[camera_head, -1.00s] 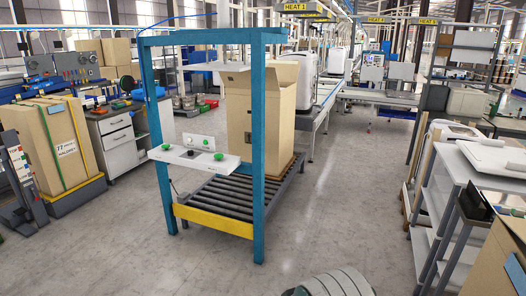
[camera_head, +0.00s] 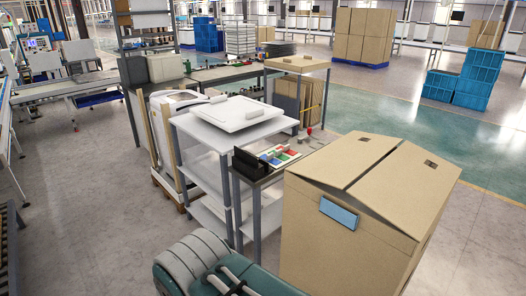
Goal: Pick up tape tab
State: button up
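A large brown cardboard box (camera_head: 325,240) stands at the lower right. Its two top flaps (camera_head: 350,165) are folded down, with a seam and a raised edge between them. A light blue rectangular tab (camera_head: 339,213) sits on the box near the top of its front face, and it looks like the tape tab. My gripper is not in view. Only grey and teal parts of my own body show at the bottom, left of the box.
A narrow dark-topped table (camera_head: 265,172) with a black holder and small coloured items stands just behind the box. A white shelf unit (camera_head: 190,125) with a pale panel is to its left. Open floor (camera_head: 90,220) lies at left. Stacked blue crates (camera_head: 475,80) are far right.

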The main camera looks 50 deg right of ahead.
aim_at(268, 158)
jog(key=i+z, duration=0.3)
jog(key=i, duration=0.15)
jog(key=i+j+z, duration=0.1)
jog(key=i+z, duration=0.2)
jog(key=i, duration=0.15)
jog(key=i+j+z, duration=0.25)
jog(key=i, duration=0.2)
jog(key=i+z, duration=0.25)
jog(key=z, duration=0.15)
jog(key=i+z, duration=0.25)
jog(key=z, duration=0.15)
jog(key=i+j+z, duration=0.1)
jog(key=i+z, duration=0.15)
jog(key=z, duration=0.15)
jog(key=i+j+z, duration=0.2)
jog(key=z, duration=0.15)
jog(key=i+j+z, duration=0.45)
jog(key=k+l, duration=0.05)
